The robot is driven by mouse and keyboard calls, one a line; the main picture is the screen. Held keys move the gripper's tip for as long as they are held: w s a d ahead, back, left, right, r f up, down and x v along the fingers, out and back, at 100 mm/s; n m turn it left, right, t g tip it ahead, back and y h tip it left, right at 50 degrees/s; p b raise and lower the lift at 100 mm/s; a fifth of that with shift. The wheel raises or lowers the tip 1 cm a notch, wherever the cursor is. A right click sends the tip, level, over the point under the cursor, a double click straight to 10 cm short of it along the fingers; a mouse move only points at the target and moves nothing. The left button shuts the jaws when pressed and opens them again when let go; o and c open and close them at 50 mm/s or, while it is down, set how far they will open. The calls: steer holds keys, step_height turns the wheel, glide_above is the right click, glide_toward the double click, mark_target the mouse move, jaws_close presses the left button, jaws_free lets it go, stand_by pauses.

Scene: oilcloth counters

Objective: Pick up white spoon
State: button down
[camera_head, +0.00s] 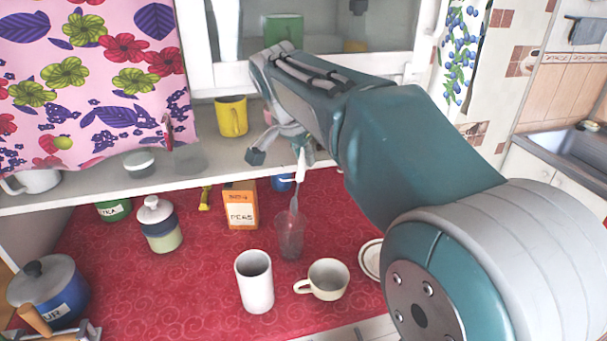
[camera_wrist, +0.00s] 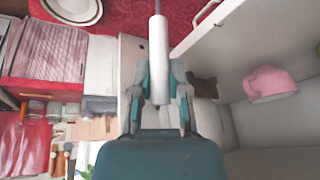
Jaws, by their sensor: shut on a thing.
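The white spoon (camera_wrist: 159,62) is between my gripper's (camera_wrist: 160,92) fingers in the wrist view, its thick white handle gripped and a thin grey shaft running toward the top edge. In the head view the white spoon (camera_head: 301,165) hangs upright below my gripper (camera_head: 279,157). Its lower grey part reaches down to a clear cup (camera_head: 290,238) on the red counter; I cannot tell how far inside the cup the lower end is. My gripper is shut on the handle, just in front of the shelf.
A white mug (camera_head: 254,283), a cream cup (camera_head: 327,280) and an orange box (camera_head: 240,206) stand near the clear cup. A shelf (camera_head: 100,188) above the counter holds a yellow mug (camera_head: 231,117). A lidded jar (camera_head: 160,225) stands left.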

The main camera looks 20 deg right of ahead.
steer(key=s+a+r, duration=0.1)
steer(key=s+a, duration=2.1)
steer(key=shift+s+a, duration=0.35)
